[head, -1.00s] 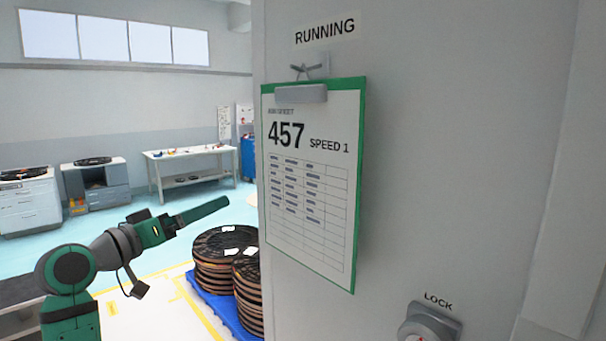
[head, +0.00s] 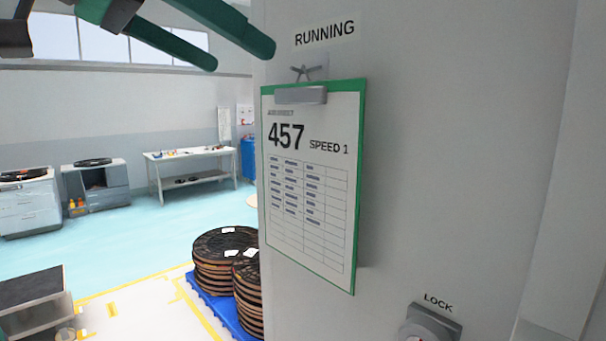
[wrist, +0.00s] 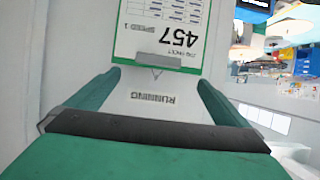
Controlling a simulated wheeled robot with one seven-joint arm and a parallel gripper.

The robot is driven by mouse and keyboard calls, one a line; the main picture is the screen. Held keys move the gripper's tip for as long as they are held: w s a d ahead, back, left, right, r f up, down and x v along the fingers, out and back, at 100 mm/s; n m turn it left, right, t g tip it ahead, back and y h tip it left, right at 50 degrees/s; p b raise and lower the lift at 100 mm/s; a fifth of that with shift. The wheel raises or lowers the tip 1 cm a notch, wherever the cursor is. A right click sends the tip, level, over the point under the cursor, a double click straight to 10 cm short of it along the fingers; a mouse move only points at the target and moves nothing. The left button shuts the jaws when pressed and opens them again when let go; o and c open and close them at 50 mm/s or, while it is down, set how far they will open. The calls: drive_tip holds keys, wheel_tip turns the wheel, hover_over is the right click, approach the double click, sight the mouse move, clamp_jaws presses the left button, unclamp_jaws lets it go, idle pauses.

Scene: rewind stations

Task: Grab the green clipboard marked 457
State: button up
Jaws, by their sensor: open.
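The green clipboard marked 457 (head: 312,185) hangs upright from a hook (head: 304,72) on a grey panel, under the label RUNNING. Its grey clip (head: 301,95) is at the top and a white printed sheet with a table covers its front. My gripper (head: 246,46) is at the top of the head view, above and left of the clipboard, fingers apart and empty. In the wrist view the clipboard (wrist: 160,27) appears upside down beyond the two green fingers (wrist: 156,82), roughly centred between them, with a gap left to it.
A lock knob (head: 430,325) sticks out of the panel at lower right. Stacked reels (head: 225,262) stand on a blue pallet (head: 215,307) at lower left. A white workbench (head: 190,155) and grey cabinets (head: 95,185) stand farther back. Open floor lies between.

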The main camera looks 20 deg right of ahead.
sight(295, 92)
drive_tip(key=x, duration=1)
drive_tip(key=shift+s+d+f, duration=0.1)
drive_tip(key=shift+d+f, duration=0.2)
drive_tip(key=shift+f, duration=0.1)
drive_tip(key=c, duration=1.5)
drive_tip(key=shift+r, duration=0.2)
